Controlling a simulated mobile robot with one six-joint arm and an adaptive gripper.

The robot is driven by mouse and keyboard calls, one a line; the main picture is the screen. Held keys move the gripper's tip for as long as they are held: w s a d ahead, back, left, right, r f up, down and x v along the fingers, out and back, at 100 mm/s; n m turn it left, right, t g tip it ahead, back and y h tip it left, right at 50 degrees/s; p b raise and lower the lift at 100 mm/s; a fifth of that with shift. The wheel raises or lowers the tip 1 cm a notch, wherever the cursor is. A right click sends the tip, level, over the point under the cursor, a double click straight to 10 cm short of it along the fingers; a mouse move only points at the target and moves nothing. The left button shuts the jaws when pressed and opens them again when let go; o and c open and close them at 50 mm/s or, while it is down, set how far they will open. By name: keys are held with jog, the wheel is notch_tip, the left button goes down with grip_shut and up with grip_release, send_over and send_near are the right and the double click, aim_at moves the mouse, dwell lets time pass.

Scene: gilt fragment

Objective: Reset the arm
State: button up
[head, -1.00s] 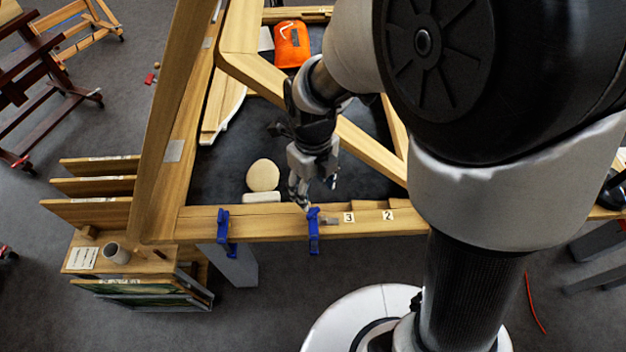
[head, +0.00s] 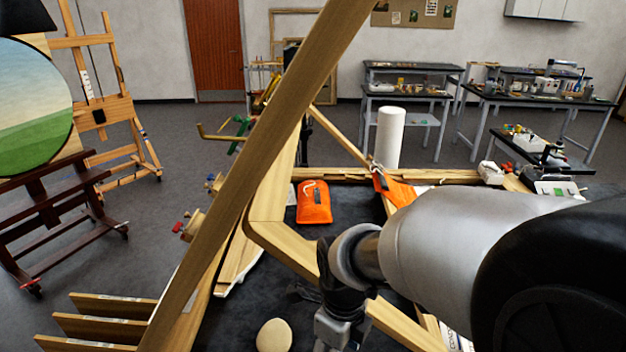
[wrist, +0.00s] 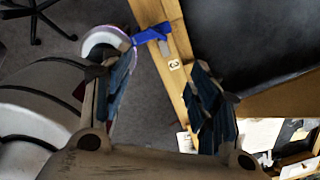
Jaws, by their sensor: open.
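My gripper (wrist: 160,95) is open and empty in the wrist view, its two dark-padded fingers spread apart. Between and beyond the fingers lie a wooden frame bar (wrist: 178,50) with a "3" label (wrist: 174,64) and a blue clamp (wrist: 152,34). In the head view my arm comes in from the right and bends down over the dark table top inside the wooden frame.
An orange pouch (head: 314,203) and a round pale pad (head: 274,335) lie on the dark surface (head: 262,275). A long wooden bar (head: 262,150) slants across the view. A white roll (head: 388,138) stands at the back. Easels (head: 62,200) stand at left, with workbenches (head: 410,88) behind.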

jog(key=s+d+r+n+t+b, duration=0.1)
jog(key=s+d+r+n, duration=0.3)
jog(key=n, duration=0.8)
jog(key=s+d+r+n+t+b, duration=0.1)
jog(key=s+d+r+n+t, duration=0.2)
jog(key=s+n, duration=0.6)
jog(key=shift+s+d+r+n, duration=0.15)
jog(key=shift+d+r+n, duration=1.25)
jog(key=shift+n, duration=0.6)
jog(key=shift+a+r, duration=0.15)
